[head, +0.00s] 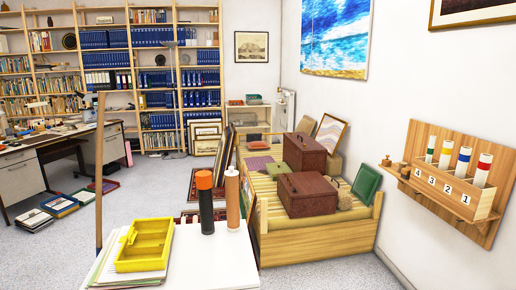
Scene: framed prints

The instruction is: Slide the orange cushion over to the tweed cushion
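The wooden slatted bench (318,243) stands right of the middle, with soft things and two dark red-brown boxes on it. A small tan, rough-looking lump (344,201), perhaps the tweed cushion, sits by the front box (307,194). A mauve flat cushion (260,163) lies at the bench's left side. A green cushion-like square (366,182) leans at the right end. Neither of my grippers shows.
A white table (220,262) in front holds a yellow tray (145,245) and two upright tubes (205,203). A wooden wall rack (455,200) juts out at right. The back box (304,153) stands mid-bench. Grey floor is open at left of the bench.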

